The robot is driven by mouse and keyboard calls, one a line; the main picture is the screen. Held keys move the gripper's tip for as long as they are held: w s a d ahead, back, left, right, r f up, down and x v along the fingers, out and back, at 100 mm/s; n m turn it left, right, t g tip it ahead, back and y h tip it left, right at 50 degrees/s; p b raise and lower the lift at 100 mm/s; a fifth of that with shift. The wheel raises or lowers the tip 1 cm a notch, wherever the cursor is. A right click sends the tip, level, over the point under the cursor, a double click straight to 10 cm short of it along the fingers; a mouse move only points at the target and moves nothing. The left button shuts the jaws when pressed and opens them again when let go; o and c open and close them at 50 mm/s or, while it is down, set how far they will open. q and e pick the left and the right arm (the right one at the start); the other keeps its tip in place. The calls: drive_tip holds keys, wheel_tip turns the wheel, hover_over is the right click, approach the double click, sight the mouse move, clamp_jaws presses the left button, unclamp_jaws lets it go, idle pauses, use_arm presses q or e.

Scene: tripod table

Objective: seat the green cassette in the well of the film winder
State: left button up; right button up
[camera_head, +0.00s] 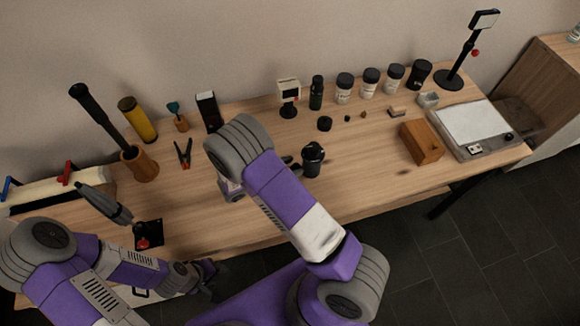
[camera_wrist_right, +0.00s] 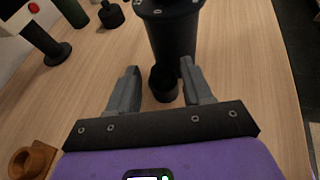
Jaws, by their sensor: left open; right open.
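My right gripper (camera_wrist_right: 158,88) is open in the right wrist view, low over the table. A short dark cylinder (camera_wrist_right: 163,84) sits between its fingers; it looks black, and I cannot tell whether it is the cassette. Behind it stands a tall black flanged canister (camera_wrist_right: 172,35), also in the head view (camera_head: 313,157). My right arm hides part of the table in the head view. A wooden piece with a round opening (camera_wrist_right: 28,160) shows at lower left of the wrist view; I cannot tell whether it is the film winder. My left gripper (camera_head: 207,278) is open by the table's front edge. No clearly green cassette is visible.
Several jars (camera_head: 370,80) stand along the back. A wooden box (camera_head: 421,142) and a light panel (camera_head: 475,124) are on the right. A black base with a red knob (camera_head: 147,236) is near the front left.

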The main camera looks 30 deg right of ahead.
drive_tip(key=v, duration=1.2)
drive_tip(key=shift+p, duration=0.45)
drive_tip(key=shift+s, duration=0.15)
